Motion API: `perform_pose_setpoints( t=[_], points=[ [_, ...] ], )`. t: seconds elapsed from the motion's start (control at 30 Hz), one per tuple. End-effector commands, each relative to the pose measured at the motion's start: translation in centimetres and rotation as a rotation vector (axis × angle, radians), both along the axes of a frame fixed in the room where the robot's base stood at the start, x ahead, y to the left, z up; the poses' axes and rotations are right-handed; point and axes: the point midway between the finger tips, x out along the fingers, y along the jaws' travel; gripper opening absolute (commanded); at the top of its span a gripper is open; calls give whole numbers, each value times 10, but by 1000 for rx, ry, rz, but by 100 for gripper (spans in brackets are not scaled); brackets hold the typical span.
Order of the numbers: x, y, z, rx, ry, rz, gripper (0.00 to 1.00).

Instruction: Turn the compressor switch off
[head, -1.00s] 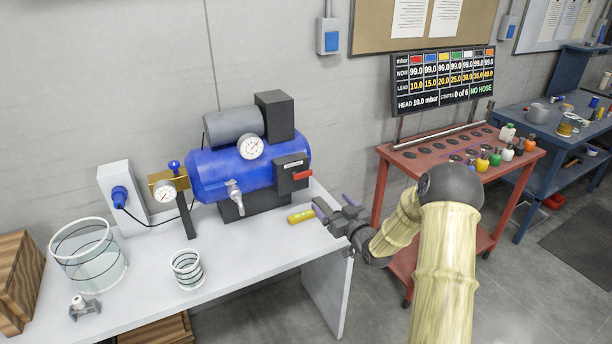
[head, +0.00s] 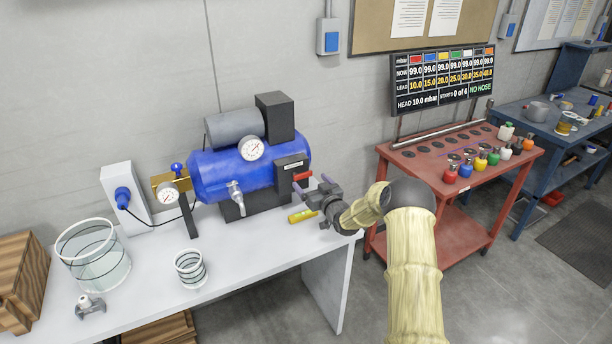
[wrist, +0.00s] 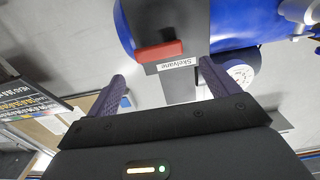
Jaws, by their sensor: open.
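The compressor is a blue tank (head: 220,172) with a grey cylinder on top, standing on the white bench. A black switch box (head: 291,166) sits on its right end. The red switch lever (head: 303,176) sticks out sideways to the right from this box. In the wrist view the red lever (wrist: 160,51) lies across, above a label reading "Skelvane", seen upside down. My gripper (head: 312,185) is just in front of the lever, with its purple fingers apart. In the wrist view my gripper (wrist: 163,75) is open and empty, its fingertips either side of and short of the lever.
A yellow cylinder (head: 302,215) lies on the bench (head: 245,247) below my gripper. A gauge (head: 168,193) on a brass block, glass vessels (head: 92,255) and a blue plug (head: 123,197) are to the left. A red cart (head: 420,165) with coloured bottles is on the right.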

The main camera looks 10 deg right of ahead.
Motion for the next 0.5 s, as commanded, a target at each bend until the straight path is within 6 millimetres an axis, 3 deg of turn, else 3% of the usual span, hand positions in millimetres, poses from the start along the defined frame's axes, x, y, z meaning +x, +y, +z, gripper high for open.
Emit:
perform_pose_setpoints(
  t=[0.3,0.5],
  points=[
    [34,11,1,0,-1,1,87],
    [43,14,0,1,0,0,87]
  ],
)
